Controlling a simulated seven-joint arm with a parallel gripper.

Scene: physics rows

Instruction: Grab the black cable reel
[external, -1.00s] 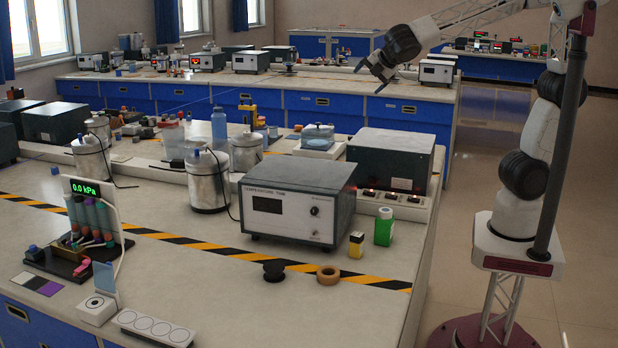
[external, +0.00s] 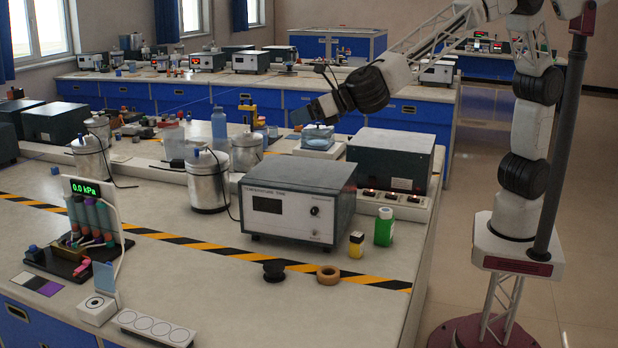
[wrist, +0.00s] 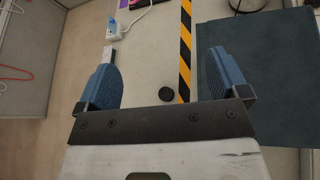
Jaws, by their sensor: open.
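The black cable reel (external: 274,271) is a small dark spool on the bench top, at the edge of the yellow-black striped tape and left of a tan tape roll (external: 328,275). In the wrist view the reel (wrist: 166,94) shows as a small black disc between the fingers, close to the gripper's crossbar.
The grey temperature instrument (external: 297,200) stands behind the reel. A yellow bottle (external: 356,245) and a green bottle (external: 384,228) stand right of it.

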